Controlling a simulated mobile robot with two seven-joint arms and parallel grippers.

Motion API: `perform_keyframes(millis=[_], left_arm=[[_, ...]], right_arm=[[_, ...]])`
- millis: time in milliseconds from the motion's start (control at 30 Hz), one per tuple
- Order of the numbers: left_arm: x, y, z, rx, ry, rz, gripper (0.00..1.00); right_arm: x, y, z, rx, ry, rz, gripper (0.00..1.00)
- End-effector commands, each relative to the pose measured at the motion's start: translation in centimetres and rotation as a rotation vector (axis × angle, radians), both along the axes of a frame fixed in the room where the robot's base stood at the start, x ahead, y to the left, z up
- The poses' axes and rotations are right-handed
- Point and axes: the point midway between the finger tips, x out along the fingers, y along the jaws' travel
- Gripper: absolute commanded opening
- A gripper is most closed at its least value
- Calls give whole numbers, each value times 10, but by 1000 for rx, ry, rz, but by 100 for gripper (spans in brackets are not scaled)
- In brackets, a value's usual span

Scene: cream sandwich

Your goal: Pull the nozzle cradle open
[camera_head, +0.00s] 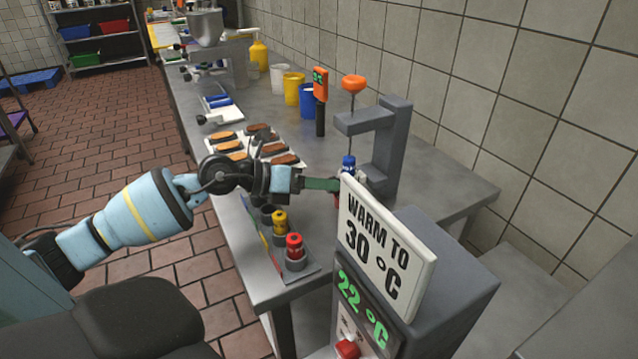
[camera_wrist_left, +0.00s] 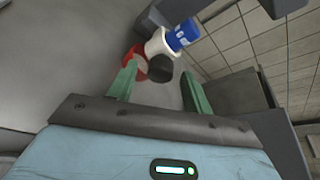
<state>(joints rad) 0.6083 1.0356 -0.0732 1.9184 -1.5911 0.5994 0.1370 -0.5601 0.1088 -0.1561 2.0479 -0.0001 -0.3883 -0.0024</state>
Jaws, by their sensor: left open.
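My left gripper (camera_head: 322,184) reaches across the steel counter toward the grey stand (camera_head: 392,150). Its green fingers are apart in the left wrist view (camera_wrist_left: 160,88). Ahead of and between them there is a dark round knob (camera_wrist_left: 160,68), with a red part (camera_wrist_left: 135,62) and a white funnel-like piece with a blue cap (camera_wrist_left: 183,35) behind it. I cannot tell for sure which of these is the nozzle cradle, nor whether a finger touches the red part. In the head view the blue cap (camera_head: 348,162) shows under the stand's arm; the sign hides what is below. My right gripper is out of view.
A white sign (camera_head: 386,240) reading "WARM TO 30 °C" stands on a grey box with a 22 °C display (camera_head: 360,308), close to the gripper. Red (camera_head: 294,246) and yellow (camera_head: 280,222) pieces stand in a holder at the counter's front edge. Sandwich pieces (camera_head: 262,150) lie behind my arm.

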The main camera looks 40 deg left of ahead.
Motion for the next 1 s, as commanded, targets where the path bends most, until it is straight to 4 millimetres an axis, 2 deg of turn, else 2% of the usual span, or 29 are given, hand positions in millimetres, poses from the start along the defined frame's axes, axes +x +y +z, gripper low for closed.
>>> perform_keyframes(millis=[300,700,1000], left_arm=[[1,-1,-1,1,2,-1,50],[1,-1,-1,0,1,-1,0],[1,-1,-1,0,1,-1,0]], right_arm=[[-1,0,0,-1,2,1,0],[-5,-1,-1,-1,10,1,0],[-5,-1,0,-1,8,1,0]])
